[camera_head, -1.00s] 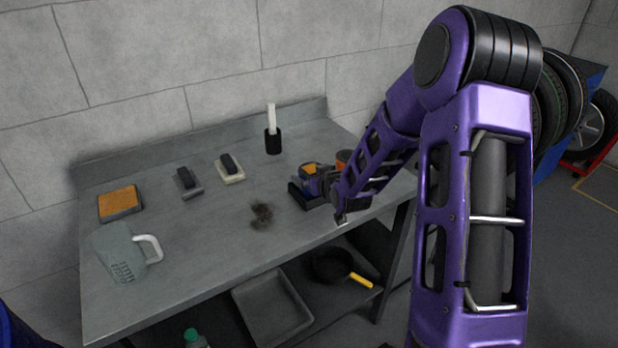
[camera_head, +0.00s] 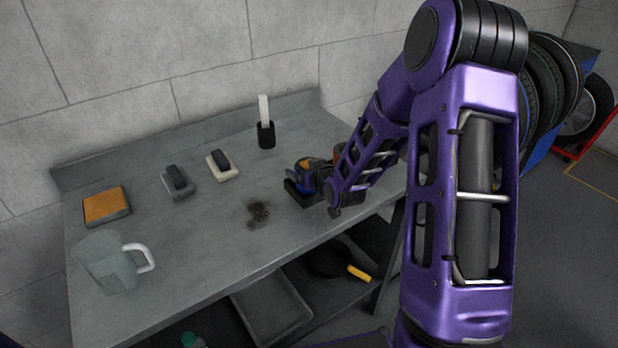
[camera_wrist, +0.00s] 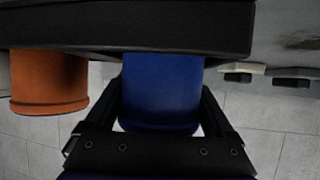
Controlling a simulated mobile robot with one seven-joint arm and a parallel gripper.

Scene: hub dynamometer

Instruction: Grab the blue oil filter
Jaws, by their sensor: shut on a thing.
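The blue oil filter (camera_wrist: 160,85) is between the two fingers of my gripper (camera_wrist: 163,100) in the wrist view, and the gripper is shut on it. One end of the filter meets a black tray (camera_wrist: 120,25). In the head view, the blue filter (camera_head: 303,187) is a small, partly hidden patch at the black tray (camera_head: 292,193) near the right end of the workbench.
An orange filter (camera_wrist: 48,82) is beside the blue one in the wrist view. The grey workbench (camera_head: 200,230) also holds a clear jug (camera_head: 105,262), an orange-topped sponge (camera_head: 106,205), two brushes and a black cup (camera_head: 266,137). A dark stain (camera_head: 258,213) marks the bench middle.

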